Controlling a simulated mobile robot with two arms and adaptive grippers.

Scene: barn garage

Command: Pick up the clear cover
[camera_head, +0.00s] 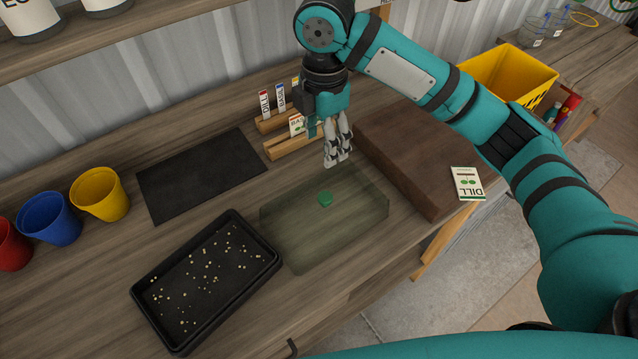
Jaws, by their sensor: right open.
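The clear cover (290,238) is a see-through, greenish box shape with a small green knob (325,199) on top. It sits on the wooden workbench, right of the black tray. My right gripper (338,160) points down above and just behind the far edge of the cover. Its fingers are apart from the knob and hold nothing. My left gripper is not in view.
A black tray (140,293) with scattered seeds lies left of the cover. A brown block (415,150) with a DILL packet (467,183) stands right. Behind are a wooden seed-packet rack (283,148) and a black mat (200,175). Cups, including a blue one (50,218), line the left.

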